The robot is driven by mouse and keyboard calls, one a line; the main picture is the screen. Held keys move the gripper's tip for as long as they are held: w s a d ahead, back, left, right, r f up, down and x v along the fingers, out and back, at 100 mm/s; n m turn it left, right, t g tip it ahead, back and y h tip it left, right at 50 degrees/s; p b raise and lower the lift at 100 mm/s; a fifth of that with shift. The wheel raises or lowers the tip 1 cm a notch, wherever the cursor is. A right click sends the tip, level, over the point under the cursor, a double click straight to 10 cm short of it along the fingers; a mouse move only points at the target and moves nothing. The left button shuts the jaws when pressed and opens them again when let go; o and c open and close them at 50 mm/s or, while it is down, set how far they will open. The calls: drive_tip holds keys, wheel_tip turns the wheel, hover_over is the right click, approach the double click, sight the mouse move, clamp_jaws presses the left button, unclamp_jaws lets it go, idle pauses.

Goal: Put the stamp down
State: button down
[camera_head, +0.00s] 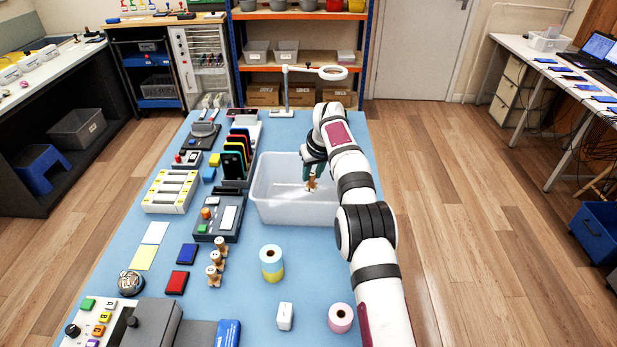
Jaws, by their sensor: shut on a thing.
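My gripper (314,171) is at the end of my white arm, over the white bin (270,212) in the middle of the blue table. It is shut on a small wooden stamp (311,184), which hangs upright below the fingers. The stamp shows against the inside of the bin; I cannot tell whether it touches the bin floor. Several similar wooden stamps stand in a row left of the bin's near corner, the nearest one (214,276) closest to the front. A blue ink pad (188,253) and a red ink pad (177,282) lie left of them.
Phones stand in a rack (236,158) left of the bin. A grey device (219,222) sits beside it. Label rolls in yellow-blue (271,262) and pink (341,317), and a white block (285,316), stand in front. A magnifier lamp (332,73) rises behind. Blue table surface is clear between the rolls and stamps.

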wheel_tip(320, 180, down, 10)
drive_tip(key=shift+r, duration=0.1)
drive_tip(key=c, duration=0.7)
unclamp_jaws()
drive_tip(key=shift+o, duration=0.2)
